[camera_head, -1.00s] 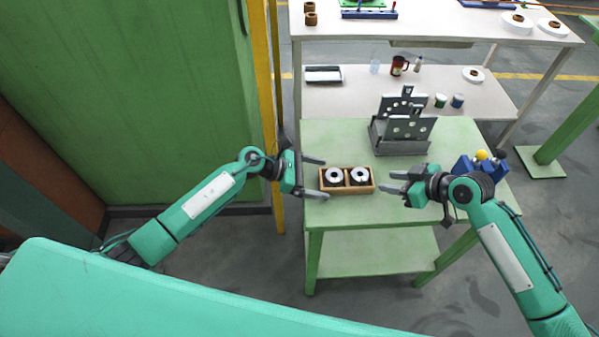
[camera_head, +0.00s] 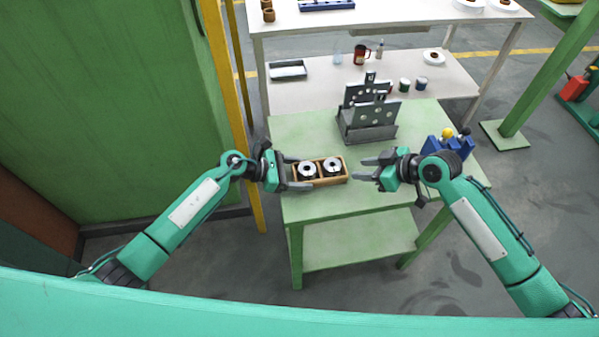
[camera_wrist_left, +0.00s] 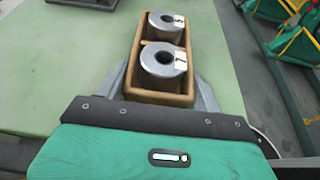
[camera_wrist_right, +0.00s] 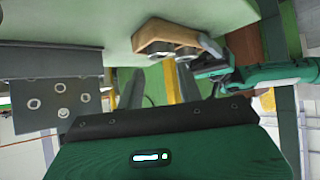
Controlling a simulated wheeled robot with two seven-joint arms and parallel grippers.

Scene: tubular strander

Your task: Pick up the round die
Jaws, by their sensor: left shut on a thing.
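Two round grey metal dies with centre holes and small white labels sit side by side in a wooden box (camera_head: 321,181). The left die (camera_head: 307,169) is nearest my left gripper, and the right die (camera_head: 332,166) is in the other compartment. My left gripper (camera_head: 298,173) is shut on the wooden box, its fingers outside the two long walls at the near end. In the left wrist view the near die (camera_wrist_left: 163,64) and far die (camera_wrist_left: 166,26) show between and beyond the fingers. My right gripper (camera_head: 368,169) is open and empty, right of the box.
The box is at the front of a green table (camera_head: 350,198). A grey stand with perforated plates (camera_head: 368,115) is behind it. A blue holder with a yellow knob (camera_head: 447,143) is at the right. A white shelf table (camera_head: 320,95) stands behind.

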